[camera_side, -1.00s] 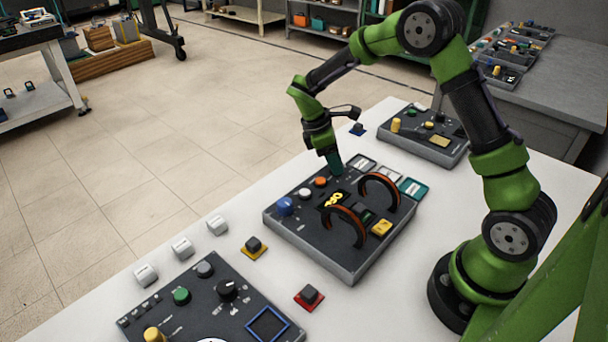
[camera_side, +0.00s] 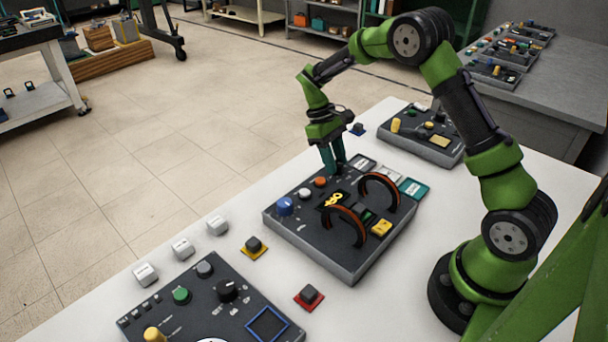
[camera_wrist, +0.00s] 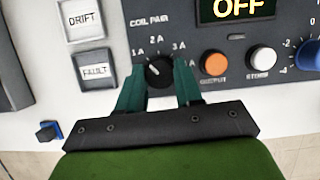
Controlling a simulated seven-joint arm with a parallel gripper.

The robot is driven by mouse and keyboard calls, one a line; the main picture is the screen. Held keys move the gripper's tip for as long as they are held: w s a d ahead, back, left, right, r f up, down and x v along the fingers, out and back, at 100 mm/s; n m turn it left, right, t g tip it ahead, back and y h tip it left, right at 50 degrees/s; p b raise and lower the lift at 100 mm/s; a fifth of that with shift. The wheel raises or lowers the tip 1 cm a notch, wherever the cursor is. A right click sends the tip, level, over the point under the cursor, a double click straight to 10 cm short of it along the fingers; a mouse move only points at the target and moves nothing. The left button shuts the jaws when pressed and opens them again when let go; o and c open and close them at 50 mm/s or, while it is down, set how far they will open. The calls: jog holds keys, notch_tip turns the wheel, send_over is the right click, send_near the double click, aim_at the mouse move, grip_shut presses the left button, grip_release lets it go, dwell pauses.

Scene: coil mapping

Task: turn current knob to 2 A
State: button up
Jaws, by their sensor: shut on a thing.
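The current knob (camera_wrist: 158,74) is black and round with a white pointer line, on the dark panel of the middle console (camera_side: 345,265). The labels 1 A, 2 A and 3 A run around it, with another partly covered at the right. Its pointer line leans to the upper left, toward the 1 A side. My gripper (camera_wrist: 161,73) has its green fingers on both sides of the knob, shut on it. In the side view my gripper (camera_side: 334,168) reaches down at the console's far edge and hides the knob.
The display (camera_wrist: 236,8) reads OFF. An orange OUTPUT button (camera_wrist: 214,63), a white button (camera_wrist: 262,59) and a blue knob (camera_wrist: 310,56) lie to the knob's right. DRIFT (camera_wrist: 82,19) and FAULT (camera_wrist: 94,70) tiles lie left. Two orange-black hoops (camera_side: 345,225) rise from the console.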

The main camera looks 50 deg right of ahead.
jog(key=m+y, duration=0.1)
jog(key=m, duration=0.2)
jog(key=m+t+y, duration=0.1)
jog(key=m, duration=0.3)
jog(key=shift+d+r+y, duration=0.1)
jog(key=shift+d+y, duration=0.05)
jog(key=shift+y, duration=0.15)
dwell(0.4)
jog(key=o, duration=1)
jog(key=shift+o, duration=0.2)
jog(key=v, duration=1.6)
jog(key=shift+d+r, duration=0.25)
jog(key=shift+r, duration=0.05)
jog(key=shift+w, duration=0.15)
